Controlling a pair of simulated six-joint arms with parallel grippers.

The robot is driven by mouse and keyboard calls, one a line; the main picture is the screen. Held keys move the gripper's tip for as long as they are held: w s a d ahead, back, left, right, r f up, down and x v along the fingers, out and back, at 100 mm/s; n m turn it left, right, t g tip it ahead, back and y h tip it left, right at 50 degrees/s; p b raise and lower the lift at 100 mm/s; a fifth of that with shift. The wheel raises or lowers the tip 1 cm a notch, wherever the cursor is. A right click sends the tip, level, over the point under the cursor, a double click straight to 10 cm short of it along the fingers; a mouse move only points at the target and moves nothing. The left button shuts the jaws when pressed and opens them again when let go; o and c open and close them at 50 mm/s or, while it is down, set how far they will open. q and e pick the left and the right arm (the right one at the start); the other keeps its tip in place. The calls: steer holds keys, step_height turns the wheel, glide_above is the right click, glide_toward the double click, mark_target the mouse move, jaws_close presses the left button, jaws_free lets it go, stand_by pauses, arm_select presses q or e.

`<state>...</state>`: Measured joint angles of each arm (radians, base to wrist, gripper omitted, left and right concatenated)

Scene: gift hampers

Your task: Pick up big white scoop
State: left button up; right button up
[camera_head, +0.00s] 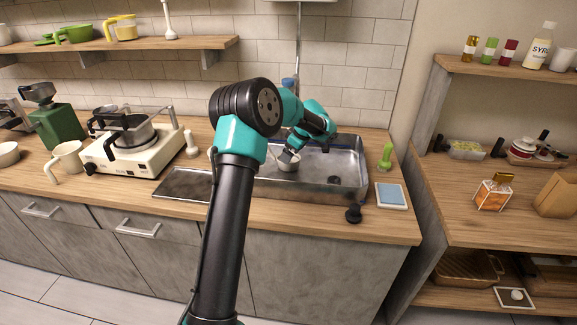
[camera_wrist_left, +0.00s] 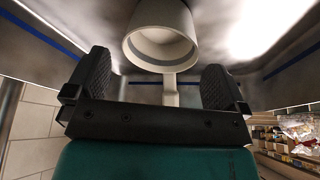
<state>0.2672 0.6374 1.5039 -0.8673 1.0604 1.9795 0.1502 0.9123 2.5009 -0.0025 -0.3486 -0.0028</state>
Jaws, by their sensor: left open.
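The big white scoop (camera_head: 288,165) is in the metal sink, near its left side. My left gripper (camera_head: 289,153) reaches down over the sink right by the scoop. In the left wrist view the round cup of the scoop (camera_wrist_left: 160,36) is above and beyond the fingers. Its short handle points back into the gap between the two black fingers of the left gripper (camera_wrist_left: 156,88). The fingers are apart, with space on both sides of the handle. My right gripper is not in view.
The sink walls (camera_head: 311,191) surround the scoop. A green brush-like item (camera_head: 385,156) and a blue-white pad (camera_head: 391,195) are on the counter at right. A stove (camera_head: 125,150) and a white mug (camera_head: 67,158) stand at left.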

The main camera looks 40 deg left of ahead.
arm_select(q)
steer(key=shift+x, duration=2.35)
steer(key=shift+s, duration=0.1)
steer(key=shift+c, duration=0.4)
steer(key=c, duration=0.8)
steer(key=shift+o, duration=0.2)
steer(key=shift+d, duration=0.1)
steer(key=w+d+r, duration=0.1)
steer(key=d+r, duration=0.3)
steer(key=d, duration=0.2)
steer(key=w+d+r, duration=0.1)
steer(key=d+r, duration=0.3)
steer(key=d, duration=0.3)
steer(key=shift+w+d, duration=0.3)
steer(key=shift+w, duration=0.05)
